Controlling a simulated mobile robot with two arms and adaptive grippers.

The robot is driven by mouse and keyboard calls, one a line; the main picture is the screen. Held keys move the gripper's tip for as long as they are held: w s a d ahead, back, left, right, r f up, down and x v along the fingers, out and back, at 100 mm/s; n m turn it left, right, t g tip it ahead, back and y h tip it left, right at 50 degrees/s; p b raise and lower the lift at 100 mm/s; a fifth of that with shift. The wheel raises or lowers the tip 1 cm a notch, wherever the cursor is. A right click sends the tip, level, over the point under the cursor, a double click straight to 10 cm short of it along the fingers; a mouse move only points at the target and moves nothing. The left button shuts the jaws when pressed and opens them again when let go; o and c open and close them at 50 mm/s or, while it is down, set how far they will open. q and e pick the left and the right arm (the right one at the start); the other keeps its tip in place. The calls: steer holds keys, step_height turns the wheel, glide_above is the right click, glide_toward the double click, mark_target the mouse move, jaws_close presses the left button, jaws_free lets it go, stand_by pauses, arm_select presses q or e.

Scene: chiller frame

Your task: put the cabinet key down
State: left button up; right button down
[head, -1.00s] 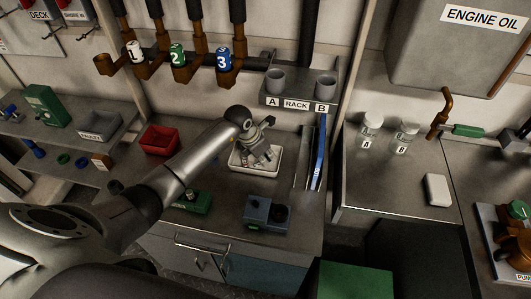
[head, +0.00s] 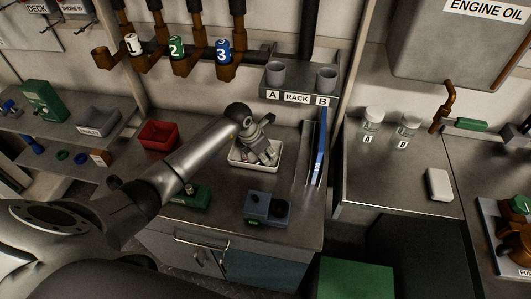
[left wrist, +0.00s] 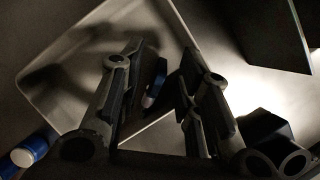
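My left gripper (head: 266,160) points down into the white tray (head: 236,163) on the middle counter. In the left wrist view its two fingers (left wrist: 160,60) stand apart with a clear gap. A small dark thing with a blue and pale part (left wrist: 152,88) shows between and below the fingers, over the tray floor (left wrist: 70,75). It may be the cabinet key, but the picture is too dark to be sure. In the head view the fingers hide it. My right gripper is in neither view.
A blue-grey device (head: 267,208) is in front, a red bin (head: 158,135) to the left. The rack (head: 297,85) with two cups hangs behind. Jars A (head: 372,118) and B (head: 407,126) stand on the right counter.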

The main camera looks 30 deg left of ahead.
arm_select(q)
steer(key=shift+r+p, duration=0.6)
steer(key=b+v, duration=0.2)
steer(key=v, duration=1)
steer(key=shift+s, duration=0.1)
